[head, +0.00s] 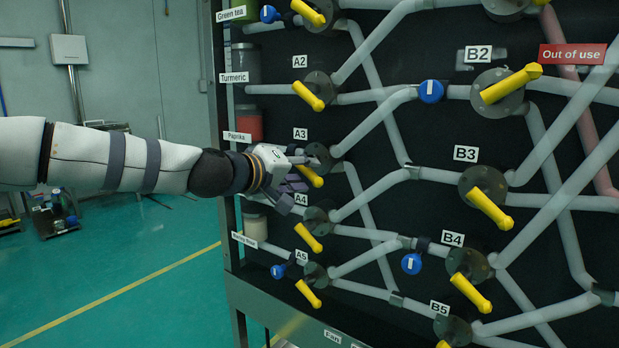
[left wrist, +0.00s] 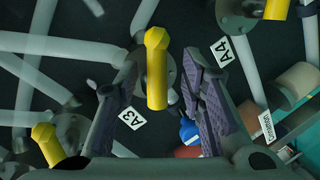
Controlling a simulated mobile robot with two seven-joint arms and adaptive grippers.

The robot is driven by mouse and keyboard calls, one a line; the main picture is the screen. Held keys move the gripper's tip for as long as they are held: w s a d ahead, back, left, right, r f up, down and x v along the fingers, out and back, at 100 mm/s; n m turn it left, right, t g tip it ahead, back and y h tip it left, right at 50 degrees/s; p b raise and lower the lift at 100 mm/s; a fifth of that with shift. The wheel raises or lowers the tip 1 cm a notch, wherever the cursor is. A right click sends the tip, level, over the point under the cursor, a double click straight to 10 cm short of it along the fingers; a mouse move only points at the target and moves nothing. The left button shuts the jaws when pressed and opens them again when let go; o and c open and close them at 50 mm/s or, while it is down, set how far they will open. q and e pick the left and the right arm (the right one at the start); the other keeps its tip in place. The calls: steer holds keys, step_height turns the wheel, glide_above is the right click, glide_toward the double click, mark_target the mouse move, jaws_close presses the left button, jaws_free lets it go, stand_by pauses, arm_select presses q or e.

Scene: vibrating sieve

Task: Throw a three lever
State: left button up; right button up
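The yellow A3 lever (head: 311,177) sticks out down and to the right from its round grey valve, beside the white A3 label (head: 300,134). My left gripper (head: 306,172) is at this lever, its fingers spread. In the left wrist view the yellow lever (left wrist: 156,70) stands between the two open finger pads, with visible gaps on both sides. The A3 label (left wrist: 132,118) shows near the left finger and the A4 label (left wrist: 224,52) near the right one. The gripper partly hides the A3 valve in the head view. My right gripper is not in view.
The A2 lever (head: 308,96) is above and the A4 lever (head: 308,237) below, close to my left gripper. Grey pipes and the B3 lever (head: 490,208) are to the right. Jars such as Paprika (head: 249,122) stand at the panel's left edge. Open green floor (head: 130,260) lies left.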

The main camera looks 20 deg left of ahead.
arm_select(q)
steer(key=shift+x, duration=1.15)
steer(key=shift+r, duration=0.2)
jaws_close()
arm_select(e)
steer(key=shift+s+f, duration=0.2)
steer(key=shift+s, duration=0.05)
